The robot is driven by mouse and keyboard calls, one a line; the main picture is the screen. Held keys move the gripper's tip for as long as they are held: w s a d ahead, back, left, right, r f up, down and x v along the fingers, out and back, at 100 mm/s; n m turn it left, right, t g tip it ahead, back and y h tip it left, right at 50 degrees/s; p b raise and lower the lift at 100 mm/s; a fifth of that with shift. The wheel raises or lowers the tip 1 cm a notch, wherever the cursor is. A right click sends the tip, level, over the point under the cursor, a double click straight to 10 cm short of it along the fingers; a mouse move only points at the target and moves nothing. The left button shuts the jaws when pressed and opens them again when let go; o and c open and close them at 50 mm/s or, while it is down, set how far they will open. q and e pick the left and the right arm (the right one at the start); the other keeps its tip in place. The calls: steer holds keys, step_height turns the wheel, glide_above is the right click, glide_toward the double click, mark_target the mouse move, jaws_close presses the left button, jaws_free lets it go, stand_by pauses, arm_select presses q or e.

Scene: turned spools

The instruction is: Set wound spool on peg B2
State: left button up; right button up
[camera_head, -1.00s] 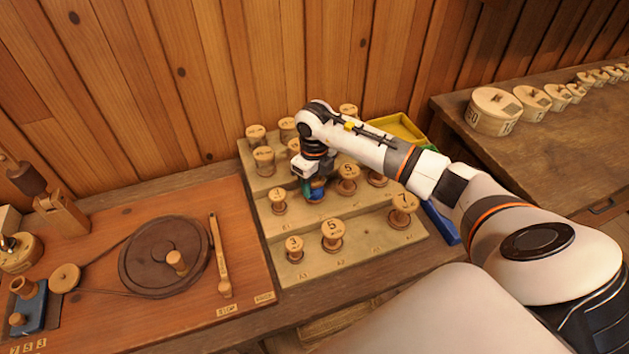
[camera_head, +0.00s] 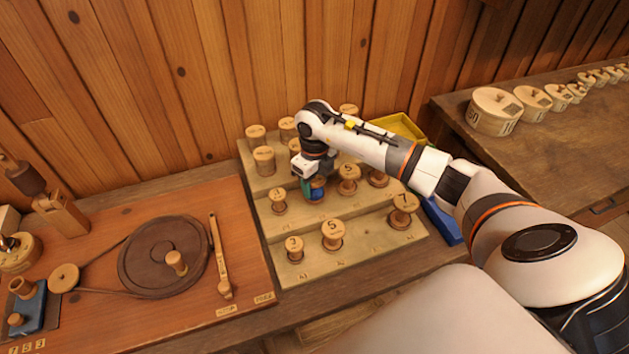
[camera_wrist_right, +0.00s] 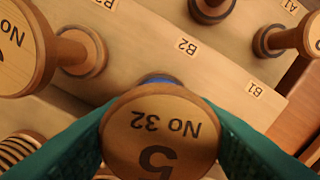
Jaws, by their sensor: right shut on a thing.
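My right gripper (camera_head: 312,186) is over the middle step of the spool rack (camera_head: 380,240). Its green fingers are shut on the wound spool (camera_head: 317,195), which has blue thread and stands about upright. In the right wrist view the spool's top (camera_wrist_right: 158,135) reads "No 32" and "5", with a green finger on each side and a sliver of blue winding behind. The B2 label (camera_wrist_right: 187,46) is just beyond the spool in that view. The peg is hidden under the spool, so I cannot tell whether the spool is fully down on it. My left gripper is not in view.
Spools stand close on both sides: a "5" spool (camera_head: 348,178) to the right and a "3" spool (camera_head: 278,200) to the left. More stand on the front step (camera_head: 333,234) and back step. A yellow tray (camera_head: 402,128) and a winding board (camera_head: 110,250) flank the rack.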

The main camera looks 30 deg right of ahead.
steer(key=shift+f+b, duration=0.5)
steer(key=shift+f, duration=0.1)
steer(key=o, duration=0.7)
steer(key=shift+r, duration=0.15)
steer(key=shift+r+p, duration=3.7)
steer(key=shift+r, duration=1.75)
steer(key=shift+f, duration=0.1)
